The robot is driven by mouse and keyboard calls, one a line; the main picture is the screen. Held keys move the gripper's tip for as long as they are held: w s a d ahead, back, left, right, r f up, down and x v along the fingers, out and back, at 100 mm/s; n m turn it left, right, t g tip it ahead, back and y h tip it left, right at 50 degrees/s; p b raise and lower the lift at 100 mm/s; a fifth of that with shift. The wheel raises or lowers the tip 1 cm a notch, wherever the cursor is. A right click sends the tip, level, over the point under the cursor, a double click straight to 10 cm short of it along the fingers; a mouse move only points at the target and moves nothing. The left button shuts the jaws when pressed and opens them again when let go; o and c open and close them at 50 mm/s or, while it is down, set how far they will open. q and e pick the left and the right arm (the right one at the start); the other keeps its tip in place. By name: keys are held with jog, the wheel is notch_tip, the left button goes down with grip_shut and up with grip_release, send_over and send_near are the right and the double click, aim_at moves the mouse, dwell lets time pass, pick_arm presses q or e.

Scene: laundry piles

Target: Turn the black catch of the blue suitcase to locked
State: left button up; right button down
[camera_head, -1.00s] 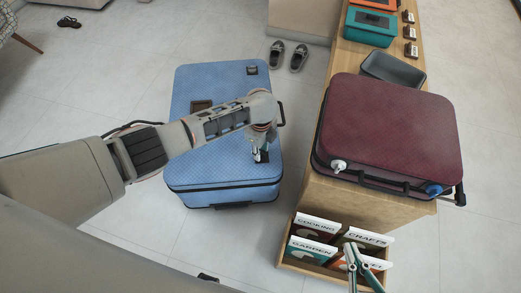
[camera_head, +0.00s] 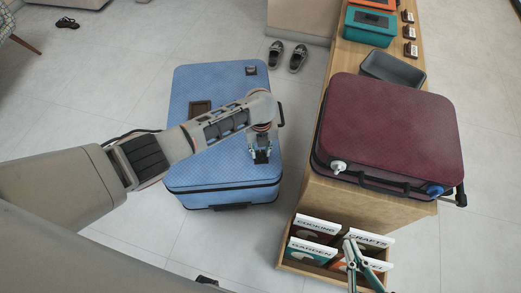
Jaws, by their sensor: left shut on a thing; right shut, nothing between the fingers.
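The blue suitcase (camera_head: 222,165) lies flat on the floor, left of the wooden bench. My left gripper (camera_head: 261,158) points down at its lid near the front right part. It is shut on the black catch there. The fingers cover the catch, so I cannot tell which way it is turned. A small black fitting (camera_head: 251,70) shows at the suitcase's far right corner, and a brown patch (camera_head: 200,107) lies on the lid beside my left arm. My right gripper (camera_head: 350,245) is shut and empty, in front of the book box at the bottom.
A dark red suitcase (camera_head: 390,130) with a white knob (camera_head: 338,166) and a blue knob (camera_head: 433,190) lies on the wooden bench (camera_head: 312,190). A grey tray (camera_head: 393,70) and teal box (camera_head: 370,25) stand behind it. The book box (camera_head: 285,262) is below.

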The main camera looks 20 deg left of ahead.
aim_at(261, 153)
pick_arm(q)
jog(key=shift+s+f+m, duration=0.1)
jog(key=shift+f+m, duration=0.05)
jog(key=shift+m, duration=0.15)
dwell(0.4)
jog(key=o, duration=1.1)
notch_tip(261, 153, up, 12)
jog(key=shift+r, duration=0.1)
